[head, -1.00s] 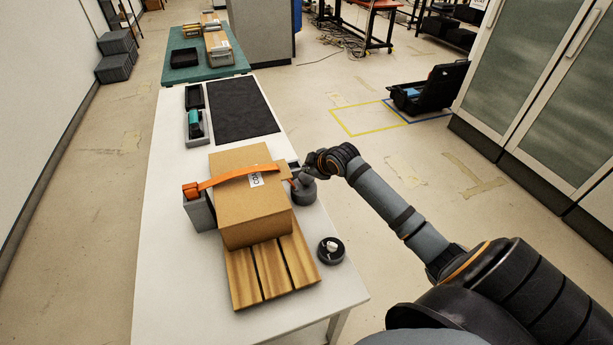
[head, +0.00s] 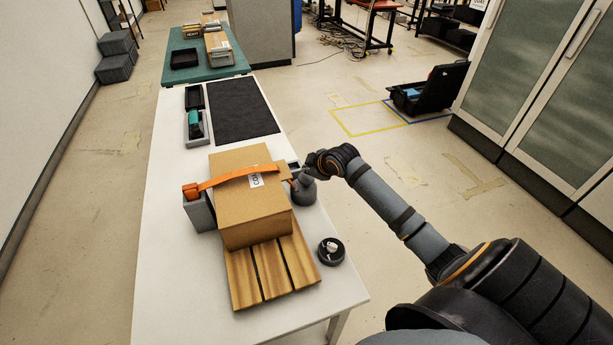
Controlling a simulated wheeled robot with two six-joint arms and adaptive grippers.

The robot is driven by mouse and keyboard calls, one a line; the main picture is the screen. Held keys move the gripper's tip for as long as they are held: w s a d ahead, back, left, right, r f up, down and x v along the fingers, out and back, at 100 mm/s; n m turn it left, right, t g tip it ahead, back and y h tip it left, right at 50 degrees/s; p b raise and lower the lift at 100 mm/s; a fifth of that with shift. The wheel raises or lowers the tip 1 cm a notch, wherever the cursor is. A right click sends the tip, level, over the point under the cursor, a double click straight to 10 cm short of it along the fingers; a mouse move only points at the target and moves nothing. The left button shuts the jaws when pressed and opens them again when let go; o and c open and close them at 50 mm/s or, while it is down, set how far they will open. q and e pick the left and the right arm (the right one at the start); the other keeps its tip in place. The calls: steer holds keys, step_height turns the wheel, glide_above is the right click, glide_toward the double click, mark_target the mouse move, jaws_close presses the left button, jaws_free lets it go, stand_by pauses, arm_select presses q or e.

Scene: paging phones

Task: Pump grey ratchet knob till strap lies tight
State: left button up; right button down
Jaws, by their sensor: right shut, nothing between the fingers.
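An orange strap (head: 232,176) runs over the top of a cardboard box (head: 250,216) and bows up above it in the middle. Its left end meets an orange piece on a grey block (head: 201,212) beside the box. The grey ratchet knob (head: 304,190) is at the box's right side, near the table edge. My right gripper (head: 303,174) is at the knob, shut, with nothing seen between its fingers; whether it touches the knob I cannot tell. My left gripper is not in view.
The box stands on a wooden slatted pallet (head: 262,285) on a white table (head: 173,285). A round black dish (head: 331,251) lies right of the pallet. A dark mat (head: 240,112) and black trays lie farther back.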

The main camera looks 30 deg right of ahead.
mark_target(306, 176)
steer(key=shift+f, duration=0.4)
steer(key=shift+s+f+b, duration=0.1)
steer(key=shift+f+b, duration=0.5)
steer(key=shift+f, duration=0.55)
stand_by(1.1)
steer(key=shift+r+p, duration=1.6)
steer(key=shift+p, duration=0.3)
step_height(306, 176, up, 5)
steer(key=p, duration=0.5)
